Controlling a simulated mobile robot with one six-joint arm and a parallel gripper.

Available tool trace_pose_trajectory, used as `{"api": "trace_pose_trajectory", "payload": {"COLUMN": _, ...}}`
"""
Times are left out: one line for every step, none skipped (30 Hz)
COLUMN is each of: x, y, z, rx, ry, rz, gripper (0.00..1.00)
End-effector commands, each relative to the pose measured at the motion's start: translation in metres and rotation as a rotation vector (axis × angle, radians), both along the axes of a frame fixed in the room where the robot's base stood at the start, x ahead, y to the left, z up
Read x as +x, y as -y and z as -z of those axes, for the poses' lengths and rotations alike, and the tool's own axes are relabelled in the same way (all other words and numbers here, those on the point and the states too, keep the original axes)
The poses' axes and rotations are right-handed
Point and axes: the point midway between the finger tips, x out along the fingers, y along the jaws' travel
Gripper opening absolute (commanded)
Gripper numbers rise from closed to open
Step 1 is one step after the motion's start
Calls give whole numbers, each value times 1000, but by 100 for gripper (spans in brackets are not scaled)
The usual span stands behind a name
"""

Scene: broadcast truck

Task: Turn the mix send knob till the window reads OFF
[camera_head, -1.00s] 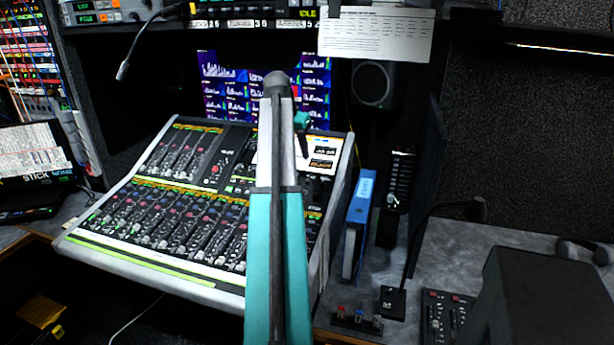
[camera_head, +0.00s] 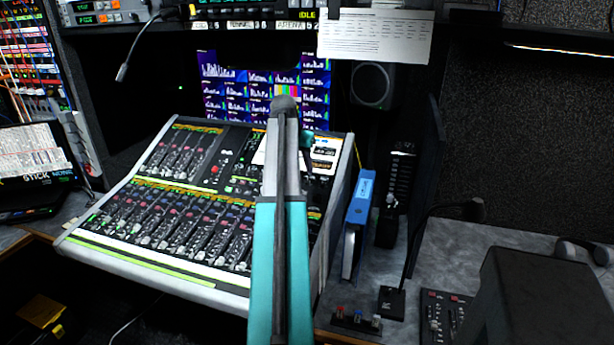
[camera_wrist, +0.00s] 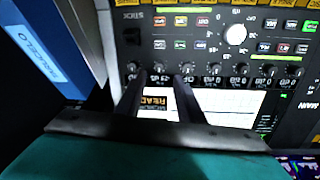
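The mixing console (camera_head: 130,262) stands at centre left. In the wrist view its panel appears upside down, with a row of small dark knobs. One knob (camera_wrist: 160,70) lies just beyond and between my fingertips. I cannot tell which knob is the mix send knob. Small dark windows with pale readings sit beside the knobs, too small to read surely. An orange-lit window (camera_wrist: 152,103) shows between my fingers. My gripper (camera_wrist: 158,82) has two dark fingers, apart and empty, over the panel. In the head view my arm hides most of it.
A large white knob (camera_wrist: 236,34) and lit buttons lie past the row. A blue binder (camera_head: 359,205) stands right of the console and looms at left in the wrist view. A gooseneck microphone (camera_head: 473,210) and dark box (camera_head: 530,300) are at right.

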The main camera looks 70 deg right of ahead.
Motion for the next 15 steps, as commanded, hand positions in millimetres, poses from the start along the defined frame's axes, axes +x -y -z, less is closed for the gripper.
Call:
{"api": "trace_pose_trajectory", "payload": {"x": -1, "y": 2, "z": 6, "rx": 1, "ry": -1, "rz": 0, "gripper": 34}}
{"api": "trace_pose_trajectory", "payload": {"x": -1, "y": 4, "z": 10, "rx": 2, "ry": -1, "rz": 0, "gripper": 34}}
{"api": "trace_pose_trajectory", "payload": {"x": -2, "y": 6, "z": 15, "rx": 2, "ry": -1, "rz": 0, "gripper": 34}}
{"api": "trace_pose_trajectory", "payload": {"x": -2, "y": 7, "z": 18, "rx": 2, "ry": -1, "rz": 0, "gripper": 34}}
{"api": "trace_pose_trajectory", "payload": {"x": -2, "y": 9, "z": 21, "rx": 1, "ry": -1, "rz": 0, "gripper": 34}}
{"api": "trace_pose_trajectory", "payload": {"x": -2, "y": 11, "z": 26, "rx": 1, "ry": -1, "rz": 0, "gripper": 34}}
{"api": "trace_pose_trajectory", "payload": {"x": -2, "y": 12, "z": 29, "rx": 2, "ry": -1, "rz": 0, "gripper": 34}}
{"api": "trace_pose_trajectory", "payload": {"x": -3, "y": 13, "z": 33, "rx": 2, "ry": -1, "rz": 0, "gripper": 34}}
{"api": "trace_pose_trajectory", "payload": {"x": -3, "y": 15, "z": 38, "rx": 2, "ry": -1, "rz": 0, "gripper": 34}}
{"api": "trace_pose_trajectory", "payload": {"x": -3, "y": 17, "z": 41, "rx": 1, "ry": -1, "rz": 0, "gripper": 34}}
{"api": "trace_pose_trajectory", "payload": {"x": -4, "y": 18, "z": 44, "rx": 1, "ry": 0, "rz": 1, "gripper": 34}}
{"api": "trace_pose_trajectory", "payload": {"x": -4, "y": 20, "z": 47, "rx": 1, "ry": 0, "rz": 1, "gripper": 34}}
{"api": "trace_pose_trajectory", "payload": {"x": -4, "y": 21, "z": 50, "rx": 1, "ry": 0, "rz": 1, "gripper": 34}}
{"api": "trace_pose_trajectory", "payload": {"x": -4, "y": 22, "z": 52, "rx": 1, "ry": 0, "rz": 1, "gripper": 34}}
{"api": "trace_pose_trajectory", "payload": {"x": -5, "y": 23, "z": 55, "rx": 1, "ry": 0, "rz": 1, "gripper": 34}}
